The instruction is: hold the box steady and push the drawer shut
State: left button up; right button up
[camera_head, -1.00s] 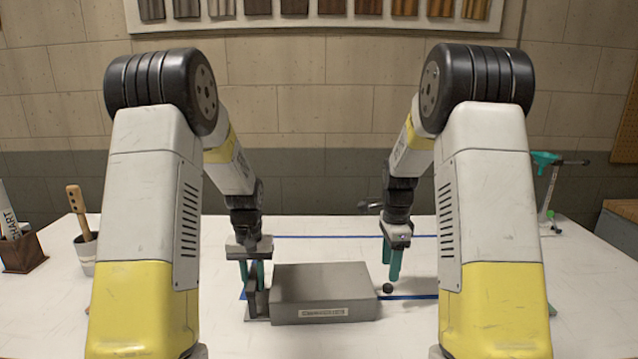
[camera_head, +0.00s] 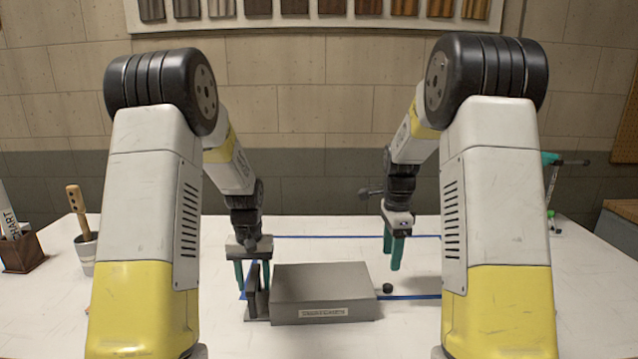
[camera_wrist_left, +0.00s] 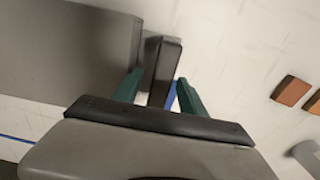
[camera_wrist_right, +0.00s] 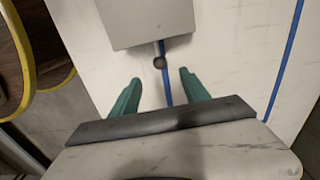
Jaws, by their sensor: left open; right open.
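The grey box (camera_head: 323,290) with a label on its front lies on the table; part of it shows in the left wrist view (camera_wrist_left: 70,50). A dark upright plate (camera_head: 256,290) stands at its left end. My left gripper (camera_head: 252,275) is open, its fingers on either side of the plate and apart from it. A small dark round knob (camera_head: 388,288) is at the box's right end, also in the right wrist view (camera_wrist_right: 160,62). My right gripper (camera_head: 392,262) is open and empty, above and apart from the knob.
Blue lines (camera_head: 340,237) mark the white table. A wooden-handled tool in a cup (camera_head: 85,245) and a brown holder (camera_head: 22,252) stand at the left. A teal-handled tool (camera_head: 550,165) stands at the far right. The table right of the knob is clear.

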pick_arm(q)
jog(key=s+r+t+h, duration=0.1)
jog(key=s+r, duration=0.2)
jog(key=r, duration=0.6)
jog(key=s+r+t, duration=0.1)
jog(key=s+r, duration=0.1)
jog(key=r, duration=0.7)
pick_arm(e)
jog(key=s+a+r+n+t+y, duration=0.2)
jog(key=s+r+n+t, duration=0.1)
jog(key=s+r+n, duration=0.7)
pick_arm(q)
jog(key=s+d+r+t, duration=0.1)
jog(key=s+r+t, duration=0.1)
jog(key=s, duration=0.7)
jog(key=s+d+r+m+t+h, duration=0.1)
jog(key=s+r+t, duration=0.1)
jog(key=s, duration=0.7)
jog(key=shift+d+r, duration=0.3)
jog(key=shift+r, duration=0.15)
pick_arm(e)
jog(key=s+a+r+n+t, duration=0.1)
jog(key=s+r+n, duration=0.1)
jog(key=s+n, duration=0.2)
jog(key=s+a+r+n+t, duration=0.1)
jog(key=s+r+n+t, duration=0.1)
jog(key=s, duration=0.9)
jog(key=shift+a+r+n, duration=0.15)
jog(key=shift+r+n, duration=0.65)
jog(key=shift+n, duration=0.2)
